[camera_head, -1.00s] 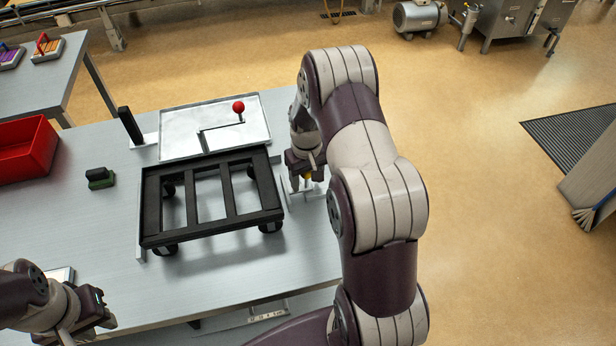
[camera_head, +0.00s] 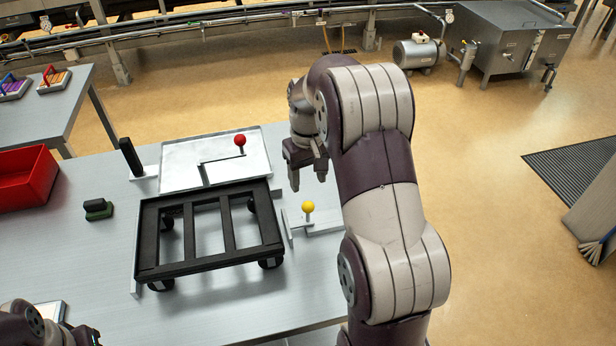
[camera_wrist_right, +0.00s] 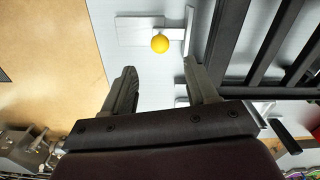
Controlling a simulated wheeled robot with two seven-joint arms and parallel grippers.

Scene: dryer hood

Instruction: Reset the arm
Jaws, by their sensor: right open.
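My right gripper (camera_head: 308,184) hangs open and empty above the table's right edge, to the right of the tray and apart from everything below. Its two spread fingers also show in the right wrist view (camera_wrist_right: 163,88). A yellow ball knob (camera_head: 308,207) on a small grey fixture stands just below the gripper in the head view; it also shows in the right wrist view (camera_wrist_right: 160,43), beyond the fingertips. My left arm (camera_head: 45,328) is only partly visible at the lower left corner; its fingers are out of the picture.
A black wheeled frame (camera_head: 212,198) stands on the grey table (camera_head: 80,270). Behind it lies a metal tray (camera_head: 180,152) with a red-knobbed crank (camera_head: 240,141).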

